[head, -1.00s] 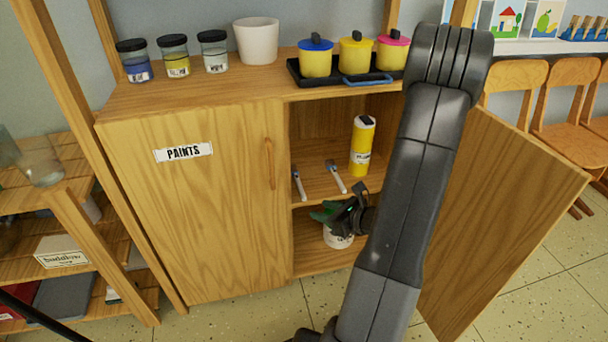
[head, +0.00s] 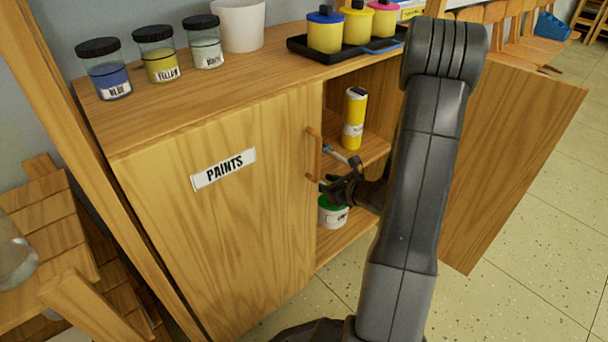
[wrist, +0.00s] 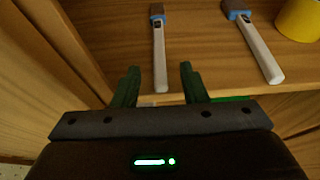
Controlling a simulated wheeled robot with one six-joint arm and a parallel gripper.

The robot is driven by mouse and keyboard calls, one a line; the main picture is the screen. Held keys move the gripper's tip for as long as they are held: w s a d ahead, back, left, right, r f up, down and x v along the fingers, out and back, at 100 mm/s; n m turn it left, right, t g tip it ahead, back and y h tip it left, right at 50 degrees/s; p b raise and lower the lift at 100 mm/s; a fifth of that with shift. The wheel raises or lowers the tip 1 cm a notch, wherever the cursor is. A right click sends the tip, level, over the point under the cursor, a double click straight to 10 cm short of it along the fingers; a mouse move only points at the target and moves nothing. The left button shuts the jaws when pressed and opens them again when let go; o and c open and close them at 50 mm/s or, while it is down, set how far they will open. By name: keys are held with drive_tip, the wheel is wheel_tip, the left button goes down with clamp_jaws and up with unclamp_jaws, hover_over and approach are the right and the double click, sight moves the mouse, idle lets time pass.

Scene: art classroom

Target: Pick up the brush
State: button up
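Two brushes with white handles and blue collars lie on the cupboard's middle shelf (wrist: 205,55). In the wrist view, the left brush (wrist: 159,60) points its handle at me, and the handle's end lies between my fingertips. The right brush (wrist: 258,50) lies apart, outside my right finger. My gripper (wrist: 159,70) is open, with its green fingers either side of the left handle and not visibly closed on it. In the head view my gripper (head: 335,187) is at the cupboard opening, and one brush (head: 338,155) shows above it; the other is hidden.
A yellow bottle (head: 354,118) stands on the brushes' shelf. A white tub with a green lid (head: 332,214) stands below. The closed PAINTS door (head: 223,220) borders the opening on the left; an open door (head: 510,165) stands right. Jars and a black tray (head: 300,48) are on top.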

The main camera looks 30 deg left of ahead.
drive_tip(key=shift+w+a+f, duration=0.15)
drive_tip(key=shift+a+f, duration=0.05)
drive_tip(key=shift+a, duration=0.2)
clamp_jaws()
drive_tip(key=shift+r, duration=0.1)
